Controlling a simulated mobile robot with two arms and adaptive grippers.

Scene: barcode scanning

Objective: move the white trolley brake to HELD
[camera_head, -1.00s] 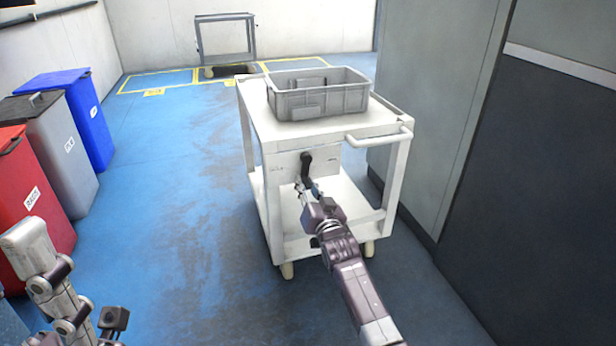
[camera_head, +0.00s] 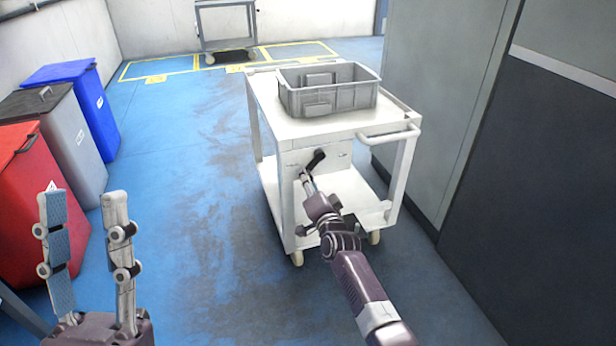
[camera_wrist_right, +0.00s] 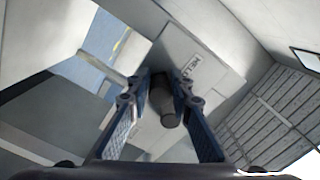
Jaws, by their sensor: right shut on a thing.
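The white trolley (camera_head: 300,130) stands in the middle of the head view. Its front panel (camera_head: 335,155) carries a dark brake lever (camera_head: 318,157), which slants down to the left from its upper end. My right gripper (camera_head: 305,178) is at the lever's lower end, shut on it. In the right wrist view the lever's round grey end (camera_wrist_right: 165,108) is between the two fingers, and a HELD label (camera_wrist_right: 188,69) shows on the panel beyond. My left gripper (camera_head: 84,195) is open and empty at lower left, fingers upward, away from the trolley.
A grey crate (camera_head: 345,97) sits on the trolley top, beside the push handle (camera_head: 390,135). Red (camera_head: 35,200), grey (camera_head: 75,150) and blue (camera_head: 95,110) bins line the left. Grey cabinets (camera_head: 450,100) stand close on the right. Blue floor (camera_head: 190,200) is clear between.

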